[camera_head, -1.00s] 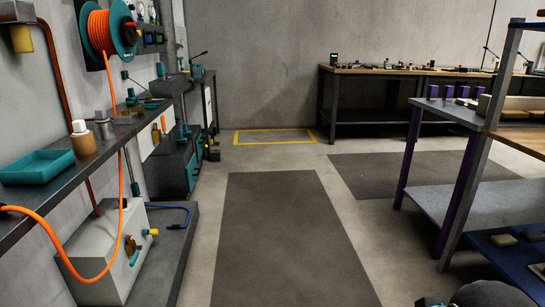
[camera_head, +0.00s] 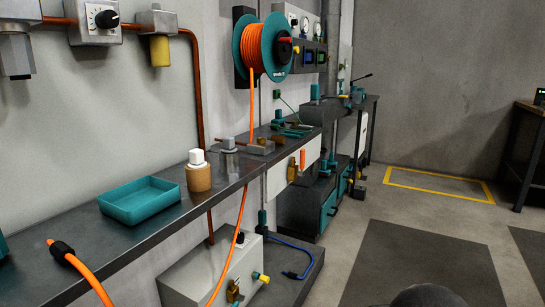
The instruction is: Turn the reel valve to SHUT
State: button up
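The teal hose reel (camera_head: 265,47) with orange hose wound on it hangs on the wall, upper middle. A small red part (camera_head: 286,40) sticks out at its hub. A small green fitting (camera_head: 277,94) with a thin dark rod is on the wall just below the reel. I cannot tell which of these parts is the reel valve, and no SHUT marking is readable. My gripper is not in view; only a dark rounded shape, likely part of my arm, shows at the bottom edge.
A dark bench (camera_head: 150,232) runs along the left wall, holding a teal tray (camera_head: 140,200) and a cork-coloured jar (camera_head: 198,178). A loose orange hose (camera_head: 90,278) lies at its front. A pale cabinet (camera_head: 215,275) stands below.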

aim_at(301, 173)
jog(key=z, duration=0.45)
jog(key=i, duration=1.2)
jog(key=u, duration=0.1)
